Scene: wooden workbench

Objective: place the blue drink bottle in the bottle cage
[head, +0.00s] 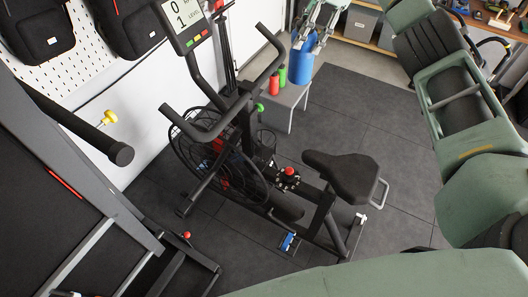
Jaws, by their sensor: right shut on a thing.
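The blue drink bottle (301,66) shows at top centre, below the fingers of my right gripper (309,41). My right gripper is shut on its upper part. The bottle appears in front of the grey bench; I cannot tell its height above it. A bottle cage is hard to make out. A small dark fitting (266,141) sits on the frame of the exercise bike (342,176), and I cannot tell whether it is the cage. My left gripper is not in view.
A red bottle (268,84) and a green bottle (282,76) stand on the grey bench (290,98). The bike's handlebars and console (185,22) rise left of the bench. The dark floor (365,115) is clear right of the bench.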

